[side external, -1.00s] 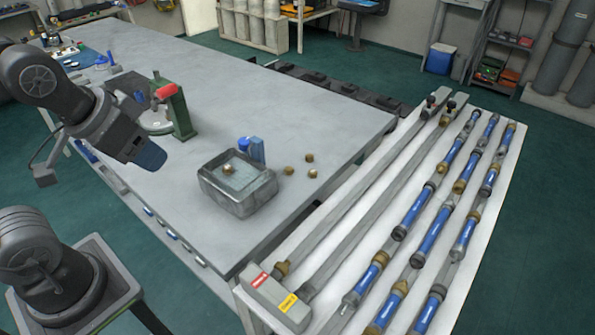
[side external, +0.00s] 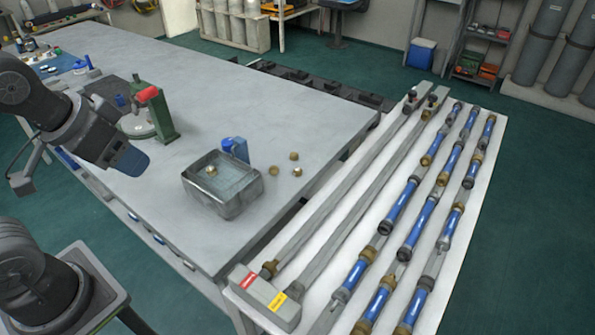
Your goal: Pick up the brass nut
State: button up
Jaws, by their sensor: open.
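Several small brass nuts show in the side external view. One brass nut (side external: 211,170) lies in the grey metal tray (side external: 222,206) on the bench. Three more brass pieces lie on the bench just right of the tray: one nearest it (side external: 274,171), one behind (side external: 294,156) and one at the right (side external: 298,172). Which one the task means I cannot tell. My gripper (side external: 136,161), with a blue end, hangs at the left, above the bench and clear of the tray. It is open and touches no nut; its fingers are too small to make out.
A blue object (side external: 235,149) is behind the tray. A white rack (side external: 480,200) of blue cylinders and pipes stands to the right. The bench (side external: 270,115) behind is clear.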

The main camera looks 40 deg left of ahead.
jog(key=w+r+n+g, duration=0.1)
jog(key=w+r+n, duration=0.3)
jog(key=w, duration=0.5)
jog(key=n+g, duration=0.5)
jog(key=n, duration=0.7)
send_over(296, 168)
jog(key=f, duration=2.3)
jog(key=shift+s+d+f, duration=0.1)
jog(key=shift+d+f, duration=0.1)
jog(key=shift+d, duration=0.2)
jog(key=shift+a+f, duration=0.2)
jog(key=shift+f, duration=1.15)
jog(key=shift+a+f, duration=0.15)
jog(key=shift+f, duration=1.15)
jog(key=shift+c, duration=0.4)
